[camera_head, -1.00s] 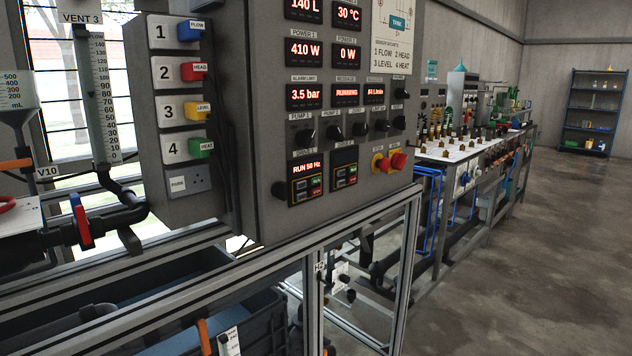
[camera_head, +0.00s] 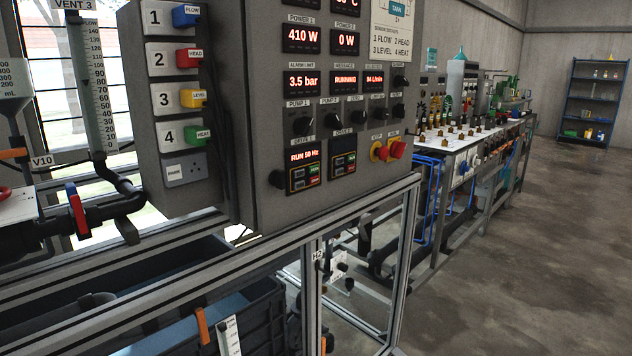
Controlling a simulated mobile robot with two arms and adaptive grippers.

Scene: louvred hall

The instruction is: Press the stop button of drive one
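The drive one unit (camera_head: 304,171) is on the grey control panel (camera_head: 262,110), low and left of its middle. Its display reads "RUN 50 Hz" in red. Below the display are a green button (camera_head: 313,169) and a red button (camera_head: 314,180), stacked at the unit's right side; their lettering is too small to read surely. The drive two unit (camera_head: 343,163) is just to the right, with a dark display and similar green and red buttons. Neither of my grippers is in view.
Black pump knobs (camera_head: 302,125) sit above. A metal frame (camera_head: 400,250) stands below the panel. The floor (camera_head: 500,270) at right is clear.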

